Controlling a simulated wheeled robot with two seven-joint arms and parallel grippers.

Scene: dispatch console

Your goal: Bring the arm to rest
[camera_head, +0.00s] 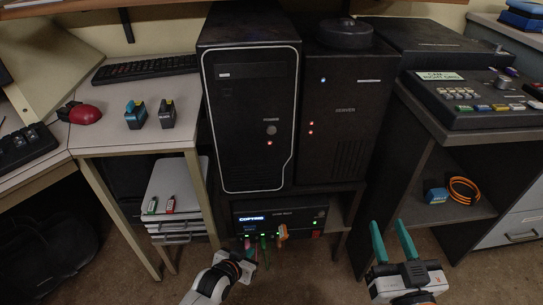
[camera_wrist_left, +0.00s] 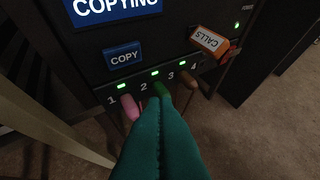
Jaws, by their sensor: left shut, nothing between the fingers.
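My left gripper (camera_head: 252,250) is at the front of the black copying unit (camera_head: 280,216) under the computer towers. In the left wrist view its teal fingers (camera_wrist_left: 163,115) are together with nothing between them, pointing at the numbered slots. A green piece at the fingertips is partly hidden. My right gripper (camera_head: 394,241) is open and empty, at the lower right in the head view.
A black tower (camera_head: 250,110) stands above the unit. Two small sticks (camera_head: 161,206) lie on a pale stack at left. A shelf at right holds an orange cable coil (camera_head: 464,190). Carpet is open between the unit and the right shelf. The unit's screen reads COPYING.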

